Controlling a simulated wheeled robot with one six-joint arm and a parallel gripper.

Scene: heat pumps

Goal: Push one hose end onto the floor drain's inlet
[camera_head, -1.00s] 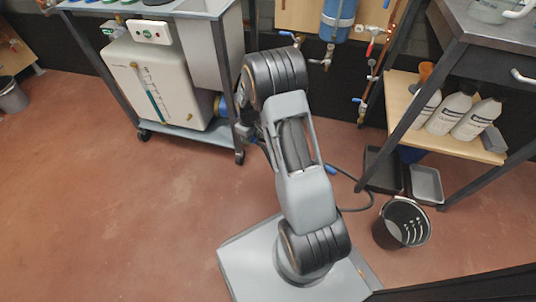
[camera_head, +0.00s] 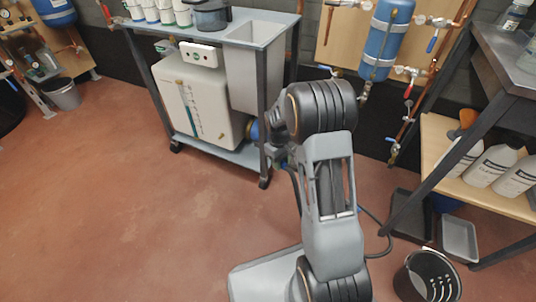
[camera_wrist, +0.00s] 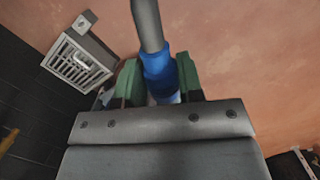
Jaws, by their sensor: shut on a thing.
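In the wrist view my gripper (camera_wrist: 160,82) is shut, its green pads either side of a blue hose end (camera_wrist: 158,70). A grey length (camera_wrist: 148,22) runs from the blue part to the top edge of the picture. The floor drain (camera_wrist: 72,66) is at the upper left, a pale slotted grate with a small fitting on it, apart from the blue end. I cannot tell for sure which part is its inlet. In the head view my arm hides most of my gripper, and a dark hose (camera_head: 376,218) loops on the floor to the right.
A cart (camera_head: 232,155) with a white tank (camera_head: 200,95) stands behind my arm. A black bucket (camera_head: 428,278) and a grey tray (camera_head: 460,238) are on the floor at right, near a bench with white bottles (camera_head: 495,165). The floor at left is clear.

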